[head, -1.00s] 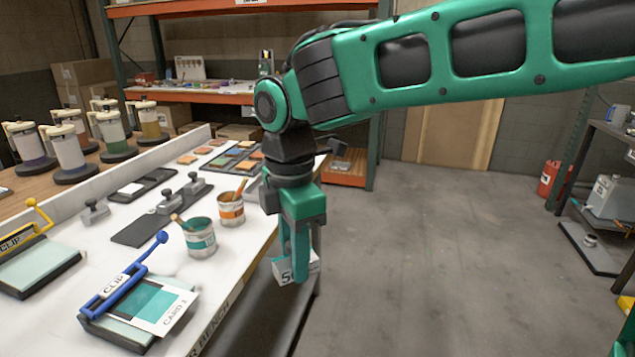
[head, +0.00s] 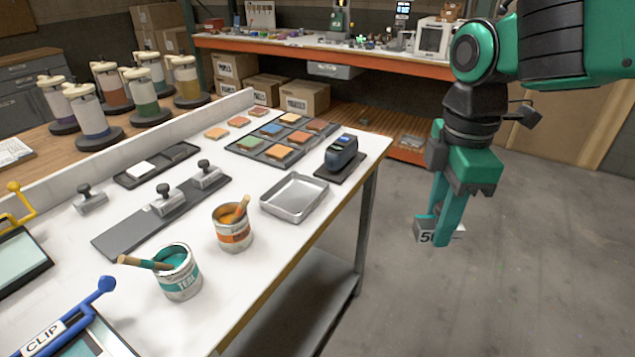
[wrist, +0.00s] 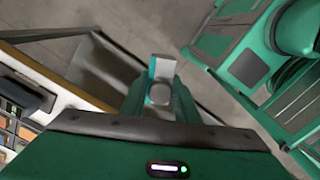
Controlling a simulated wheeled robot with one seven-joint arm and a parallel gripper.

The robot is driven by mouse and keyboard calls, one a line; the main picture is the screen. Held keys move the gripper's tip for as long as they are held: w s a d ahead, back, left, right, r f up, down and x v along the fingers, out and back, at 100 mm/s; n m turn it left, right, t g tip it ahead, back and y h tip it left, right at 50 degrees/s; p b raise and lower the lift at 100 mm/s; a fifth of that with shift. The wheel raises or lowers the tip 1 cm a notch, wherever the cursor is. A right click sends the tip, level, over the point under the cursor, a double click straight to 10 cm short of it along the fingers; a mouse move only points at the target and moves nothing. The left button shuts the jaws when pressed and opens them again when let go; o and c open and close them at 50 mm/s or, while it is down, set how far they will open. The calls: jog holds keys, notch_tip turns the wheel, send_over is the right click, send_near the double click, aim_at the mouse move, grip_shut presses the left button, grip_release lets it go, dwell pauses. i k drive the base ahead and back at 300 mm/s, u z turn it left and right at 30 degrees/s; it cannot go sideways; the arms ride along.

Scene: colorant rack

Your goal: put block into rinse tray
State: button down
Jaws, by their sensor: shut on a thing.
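The rinse tray appears to be the shallow, empty metal tray (head: 268,207) near the bench's right edge. My gripper is to the right of this tray and apart from it.
An orange-labelled paint can (head: 233,236) stands just left of the tray, with a teal can (head: 181,280) nearer me. A dark blue device (head: 342,153) sits behind the tray on a black pad. A palette of coloured squares (head: 262,157) lies beyond. The floor at right is clear.

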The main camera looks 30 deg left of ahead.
aim_at(295, 198)
jog(key=u, duration=0.55)
jog(key=i, duration=0.95)
jog(key=u, duration=0.75)
